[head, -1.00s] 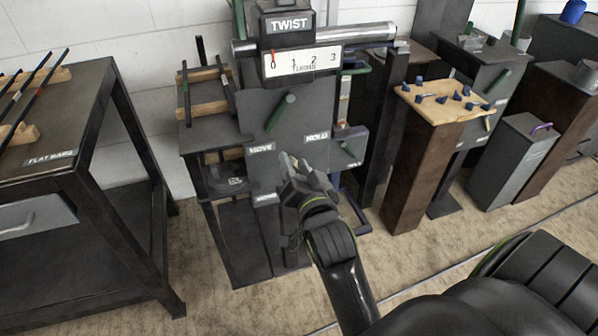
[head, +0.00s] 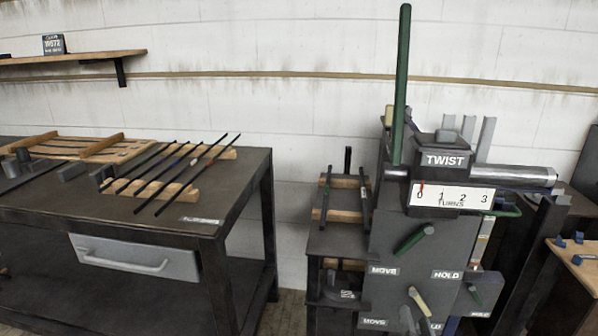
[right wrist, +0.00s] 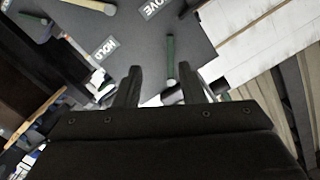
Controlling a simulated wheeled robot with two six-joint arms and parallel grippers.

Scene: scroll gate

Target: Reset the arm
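My right gripper (right wrist: 161,80) is open in the right wrist view, its two dark fingers apart with nothing held between them. A green lever (right wrist: 170,62) on the grey twist machine panel shows between the fingertips; I cannot tell how far it is from them. In the head view, the twist machine (head: 400,270) stands at the right, its pointer at 0 on the TURNS scale (head: 452,198). My left gripper is in neither view.
A dark workbench (head: 215,215) with thin bars on wooden racks stands at the left. A tall green lever (head: 401,85) rises above the machine. A wooden-topped stand (head: 580,268) with blue pieces is at the right edge. A wall shelf (head: 70,57) is at the upper left.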

